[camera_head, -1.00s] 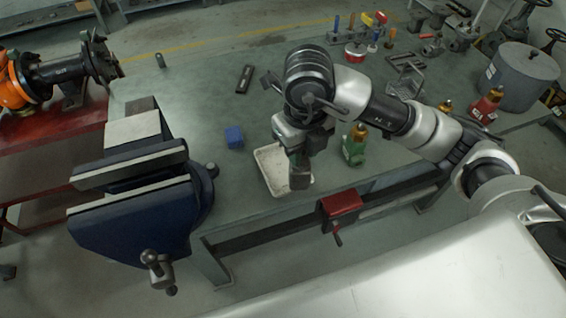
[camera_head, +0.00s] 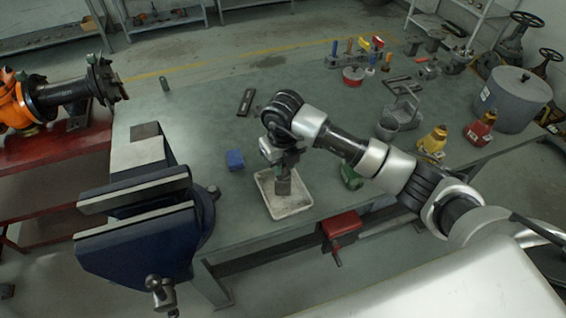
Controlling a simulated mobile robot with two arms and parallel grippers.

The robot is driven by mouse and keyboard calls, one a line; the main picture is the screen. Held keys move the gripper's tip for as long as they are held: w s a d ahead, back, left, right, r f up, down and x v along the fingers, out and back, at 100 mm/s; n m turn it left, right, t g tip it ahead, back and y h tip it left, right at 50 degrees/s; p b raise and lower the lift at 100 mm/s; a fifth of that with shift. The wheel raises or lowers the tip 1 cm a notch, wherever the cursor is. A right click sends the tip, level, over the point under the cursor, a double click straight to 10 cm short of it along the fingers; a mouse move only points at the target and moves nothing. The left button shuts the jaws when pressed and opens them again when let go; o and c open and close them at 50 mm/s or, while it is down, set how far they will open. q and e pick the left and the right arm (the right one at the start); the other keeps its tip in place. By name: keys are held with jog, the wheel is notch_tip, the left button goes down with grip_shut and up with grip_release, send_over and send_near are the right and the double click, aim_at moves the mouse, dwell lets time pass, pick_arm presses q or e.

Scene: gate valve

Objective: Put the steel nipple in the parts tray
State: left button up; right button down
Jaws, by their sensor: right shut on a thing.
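My right gripper (camera_head: 281,170) points down over the white parts tray (camera_head: 292,209) on the green bench. It is shut on the steel nipple (camera_head: 283,187), a short grey piece showing below the fingers, inside the tray's outline. I cannot tell whether the nipple touches the tray floor. The hand and wrist cover the tray's far part. My left gripper is not in view.
A blue block (camera_head: 235,160) lies left of the tray, and a large blue vise (camera_head: 140,230) stands further left. A green bottle (camera_head: 351,177) is partly behind my right arm. A small dark cylinder (camera_head: 164,83) stands at the back left.

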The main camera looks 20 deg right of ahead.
jog(key=shift+f, duration=0.55)
jog(key=shift+f, duration=0.15)
jog(key=c, duration=0.9)
grip_release()
notch_tip(320, 180, up, 12)
jog(key=b, duration=0.2)
jog(key=shift+b, duration=0.35)
